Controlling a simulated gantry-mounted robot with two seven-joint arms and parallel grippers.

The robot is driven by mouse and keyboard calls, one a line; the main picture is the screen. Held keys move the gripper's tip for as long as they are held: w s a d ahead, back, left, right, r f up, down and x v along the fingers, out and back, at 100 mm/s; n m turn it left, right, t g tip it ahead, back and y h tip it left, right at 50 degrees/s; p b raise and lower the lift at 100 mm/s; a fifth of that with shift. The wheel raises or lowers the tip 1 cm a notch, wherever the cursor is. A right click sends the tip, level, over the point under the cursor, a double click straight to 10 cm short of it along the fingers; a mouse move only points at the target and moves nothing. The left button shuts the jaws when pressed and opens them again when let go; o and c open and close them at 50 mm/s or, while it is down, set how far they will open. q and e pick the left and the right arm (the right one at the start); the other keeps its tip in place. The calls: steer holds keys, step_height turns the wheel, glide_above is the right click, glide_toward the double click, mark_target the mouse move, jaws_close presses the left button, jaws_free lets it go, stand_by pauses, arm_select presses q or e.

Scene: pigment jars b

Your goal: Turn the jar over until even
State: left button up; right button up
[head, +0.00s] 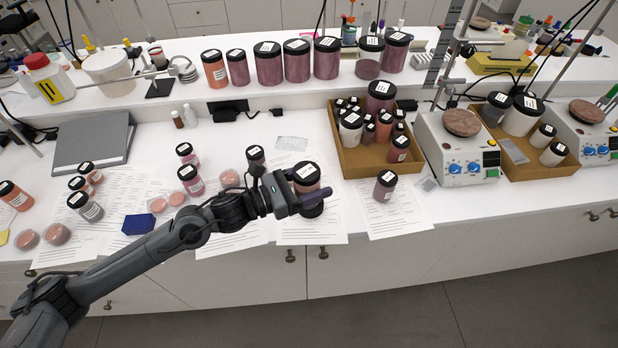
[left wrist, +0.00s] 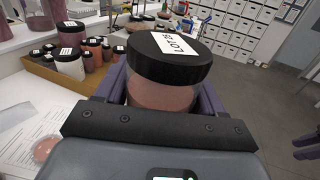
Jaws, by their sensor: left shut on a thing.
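The jar (head: 307,176) has a black lid with a white label and salmon-pink powder inside. My left gripper (head: 300,194) is shut around its body, near the front edge of the bench. In the left wrist view the jar (left wrist: 164,72) stands between the purple fingers with its lid up. The powder looks paler just under the lid and deeper pink lower down. The gripper hides the lower part of the jar. A dark round shape shows below the gripper in the head view; I cannot tell what it is. Dark purple finger-like parts, probably my right gripper (left wrist: 306,147), show at the right edge of the left wrist view.
A cardboard tray (head: 352,163) crowded with jars stands right of the held jar. A single jar (head: 385,186) stands in front of it. Another jar (head: 255,156) stands behind my left gripper. Printed sheets (head: 230,236) cover the bench. The floor in front is clear.

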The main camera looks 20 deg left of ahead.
arm_select(q)
steer(key=shift+r, duration=0.1)
stand_by(0.3)
